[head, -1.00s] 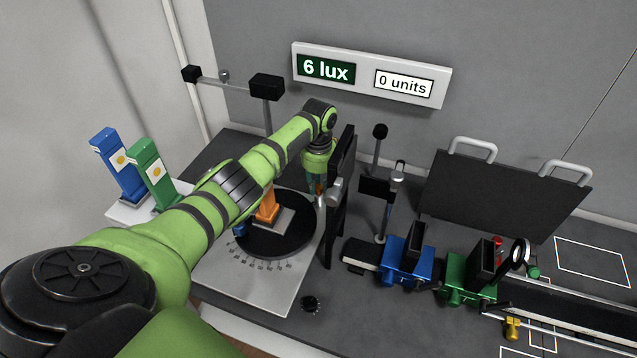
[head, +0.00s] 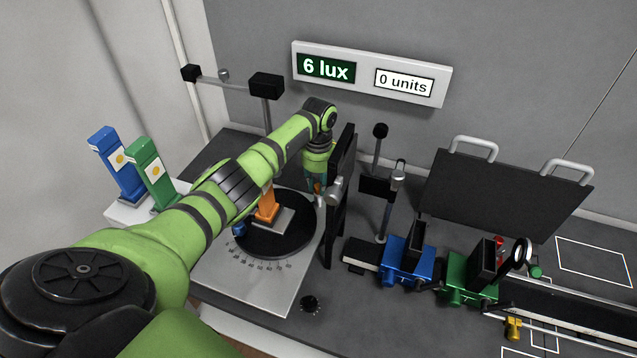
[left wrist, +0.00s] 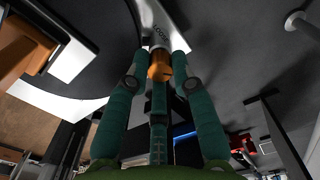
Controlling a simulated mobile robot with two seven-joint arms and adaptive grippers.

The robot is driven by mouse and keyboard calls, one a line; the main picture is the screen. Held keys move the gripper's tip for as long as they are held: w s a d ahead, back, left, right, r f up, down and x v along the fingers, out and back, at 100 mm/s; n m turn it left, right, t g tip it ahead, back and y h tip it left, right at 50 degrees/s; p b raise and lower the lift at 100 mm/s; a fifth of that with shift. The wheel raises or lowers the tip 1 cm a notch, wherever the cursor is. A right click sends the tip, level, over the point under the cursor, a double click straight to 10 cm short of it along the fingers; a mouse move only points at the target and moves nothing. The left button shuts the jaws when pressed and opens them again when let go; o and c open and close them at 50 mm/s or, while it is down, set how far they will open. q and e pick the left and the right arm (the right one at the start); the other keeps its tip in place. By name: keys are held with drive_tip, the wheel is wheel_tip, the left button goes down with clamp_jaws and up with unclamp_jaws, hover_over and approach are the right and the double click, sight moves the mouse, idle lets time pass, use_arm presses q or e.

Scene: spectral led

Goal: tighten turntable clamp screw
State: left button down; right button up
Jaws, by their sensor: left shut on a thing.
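The black turntable (head: 290,246) sits on a light plate with a printed scale. An orange block-like holder (head: 267,207) stands on it, partly behind my left arm. My left gripper (head: 318,193) points down at the turntable's back right edge. In the left wrist view, its teal fingers (left wrist: 160,70) are shut on the orange clamp screw knob (left wrist: 160,66). Lettering beside the knob seems to read "LOOSE". The knob is mostly hidden in the head view. My right gripper is in neither view.
A black upright panel (head: 340,205) stands close right of my gripper. Blue (head: 408,262) and green (head: 470,278) carriages sit on a rail to the right. Blue (head: 118,170) and green (head: 152,178) holders stand at left. The wall display (head: 370,75) reads 6 lux and 0 units.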

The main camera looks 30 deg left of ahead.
sight(318, 186)
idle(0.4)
use_arm(q)
drive_tip(key=c, duration=1)
unclamp_jaws()
drive_tip(key=shift+c, duration=0.2)
wheel_tip(318, 186, up, 12)
